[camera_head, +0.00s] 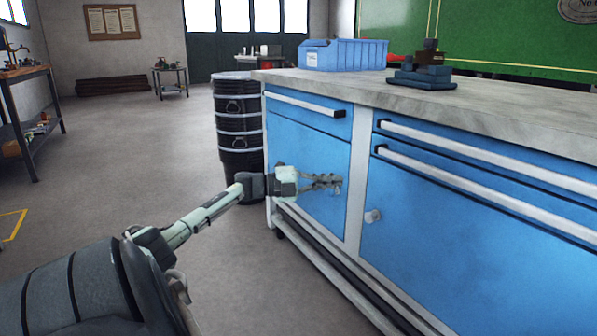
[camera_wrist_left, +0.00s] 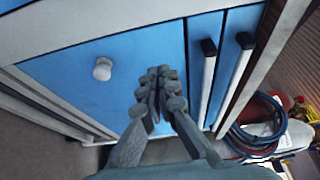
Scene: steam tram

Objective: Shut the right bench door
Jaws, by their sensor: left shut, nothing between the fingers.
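The workbench has a blue right door (camera_head: 430,245) with a pale round knob (camera_head: 373,215) near its left edge, below two drawers. From here this door looks about flush with the frame; its right end is out of view. My left gripper (camera_head: 338,182) is shut and empty, showing in front of the blue left door (camera_head: 308,200), to the left of the knob. In the left wrist view its closed fingers (camera_wrist_left: 157,82) lie over a blue panel (camera_wrist_left: 75,70) beside a round knob (camera_wrist_left: 103,68). I cannot tell whether they touch it. My right gripper is out of view.
A grey worktop (camera_head: 480,110) carries a blue bin (camera_head: 345,55) and a dark vise (camera_head: 425,68). Black drums (camera_head: 239,125) stand at the bench's left end. Long drawer handles (camera_head: 480,185) stick out above the right door. The floor (camera_head: 130,150) to the left is clear.

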